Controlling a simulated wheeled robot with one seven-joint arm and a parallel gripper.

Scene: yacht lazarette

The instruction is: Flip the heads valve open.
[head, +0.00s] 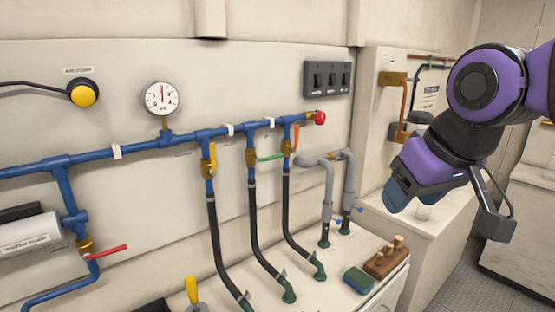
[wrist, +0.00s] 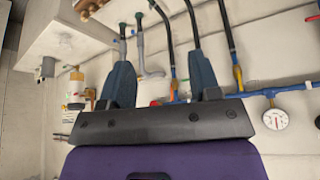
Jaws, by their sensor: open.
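A blue manifold pipe (head: 100,155) runs along the wall with three valves on its down-branches. The left valve's yellow handle (head: 212,158) lies along its branch. The middle valve's green handle (head: 270,157) sticks out sideways to the right. The right valve's orange handle (head: 296,138) stands nearly along its branch. The small labels are unreadable, so I cannot tell which is the heads valve. My gripper (head: 398,195) is open, empty and well right of the valves. In the wrist view its two blue fingers (wrist: 160,75) are spread, with the upside-down manifold behind them.
A pressure gauge (head: 161,97), red end knob (head: 320,118) and switch panel (head: 327,78) are nearby. A red lever (head: 108,251) is at lower left.

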